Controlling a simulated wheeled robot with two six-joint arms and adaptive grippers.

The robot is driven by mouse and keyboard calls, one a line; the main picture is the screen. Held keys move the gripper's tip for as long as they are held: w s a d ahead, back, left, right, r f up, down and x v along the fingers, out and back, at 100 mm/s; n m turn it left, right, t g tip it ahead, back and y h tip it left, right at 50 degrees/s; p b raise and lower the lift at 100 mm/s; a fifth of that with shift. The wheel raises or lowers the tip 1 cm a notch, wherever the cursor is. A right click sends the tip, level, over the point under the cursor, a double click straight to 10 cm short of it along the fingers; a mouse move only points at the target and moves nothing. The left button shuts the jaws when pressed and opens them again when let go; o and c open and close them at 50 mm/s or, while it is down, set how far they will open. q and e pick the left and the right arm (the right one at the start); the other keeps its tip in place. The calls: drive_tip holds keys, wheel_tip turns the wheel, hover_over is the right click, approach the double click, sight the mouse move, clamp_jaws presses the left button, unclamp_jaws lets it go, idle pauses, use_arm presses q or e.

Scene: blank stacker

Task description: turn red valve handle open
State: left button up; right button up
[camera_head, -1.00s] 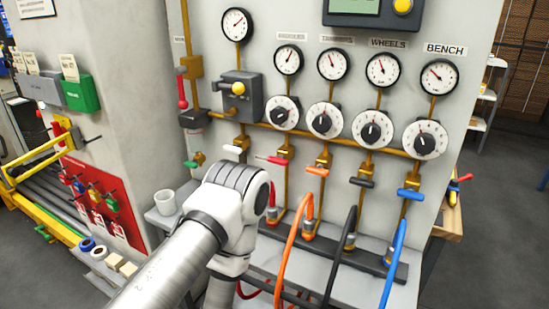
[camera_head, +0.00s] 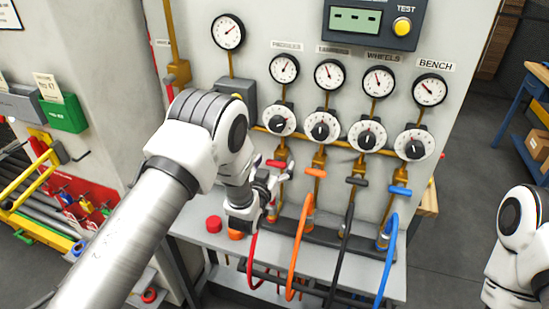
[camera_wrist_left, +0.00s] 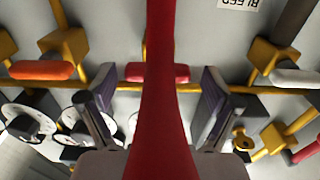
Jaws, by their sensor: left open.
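The red valve handle (camera_head: 277,163) is a short bar below the leftmost white dial in the head view. In the left wrist view the red handle (camera_wrist_left: 160,73) lies crosswise, behind a red hose that cuts across its middle. My left gripper (camera_head: 277,183) is just below and in front of this handle in the head view. Its two fingers (camera_wrist_left: 155,105) are spread wide, with the handle seen beyond the gap. I see no clear contact. My right arm shows at the right edge, but its gripper is out of view.
The red hose (camera_head: 252,250) hangs beside my left gripper. An orange handle (camera_head: 315,172), a black handle (camera_head: 357,181) and a blue handle (camera_head: 400,191) follow to the right, with hoses below. A white handle (camera_wrist_left: 297,78) neighbours the red one. A grey bench (camera_head: 205,238) stands below.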

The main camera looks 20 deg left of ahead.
use_arm(q)
drive_tip(key=shift+w, duration=0.3)
drive_tip(key=shift+d, duration=0.1)
drive_tip(key=c, duration=1.2)
drive_tip(key=shift+o, duration=0.2)
